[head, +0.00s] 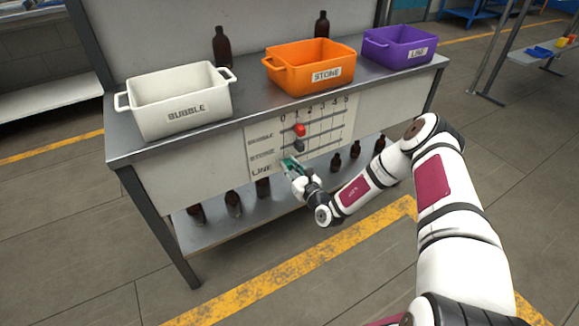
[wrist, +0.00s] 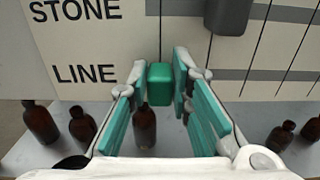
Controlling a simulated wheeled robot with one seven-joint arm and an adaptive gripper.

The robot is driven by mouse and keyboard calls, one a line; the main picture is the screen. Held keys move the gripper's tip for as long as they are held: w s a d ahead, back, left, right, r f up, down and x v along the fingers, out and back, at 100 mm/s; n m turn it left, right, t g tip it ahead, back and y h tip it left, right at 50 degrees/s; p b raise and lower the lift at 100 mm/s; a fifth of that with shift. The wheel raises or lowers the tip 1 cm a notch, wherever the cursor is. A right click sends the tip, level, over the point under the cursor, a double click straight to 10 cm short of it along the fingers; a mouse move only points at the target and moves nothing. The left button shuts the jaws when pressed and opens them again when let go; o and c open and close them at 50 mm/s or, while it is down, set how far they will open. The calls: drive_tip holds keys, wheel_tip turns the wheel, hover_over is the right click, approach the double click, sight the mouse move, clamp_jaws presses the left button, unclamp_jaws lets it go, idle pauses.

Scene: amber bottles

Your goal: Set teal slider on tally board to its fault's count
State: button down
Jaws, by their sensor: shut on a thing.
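The tally board (head: 262,143) is on the front of the workbench, with rows BUBBLE, STONE and LINE and columns 0 to 5. The teal slider (wrist: 160,88) is in the LINE row, at the leftmost column line, by the 0. My gripper (head: 288,163) is at the board's lower left, its teal-padded fingers on both sides of the slider and shut on it; it also shows in the wrist view (wrist: 161,72). In the head view the fingers largely hide this slider. A red slider (head: 300,130) is in the BUBBLE row and a dark grey slider (head: 299,146) in the STONE row.
On the bench top (head: 250,95) stand a white BUBBLE bin (head: 180,98), an orange STONE bin (head: 310,66) and a purple LINE bin (head: 398,47). Two amber bottles (head: 222,48) stand behind them. Several bottles stand on the lower shelf (head: 215,232), under the board.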

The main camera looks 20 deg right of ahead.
sight(308, 150)
drive_tip(key=d, duration=0.3)
drive_tip(key=w+d+b, duration=0.1)
drive_tip(key=d, duration=0.2)
drive_tip(key=w+d, duration=0.1)
drive_tip(key=d, duration=0.2)
drive_tip(key=shift+w+d+b, duration=0.25)
drive_tip(key=shift+d+b, duration=0.05)
drive_tip(key=c, duration=1.4)
unclamp_jaws()
drive_tip(key=shift+c, duration=0.2)
drive_tip(key=v, duration=1.2)
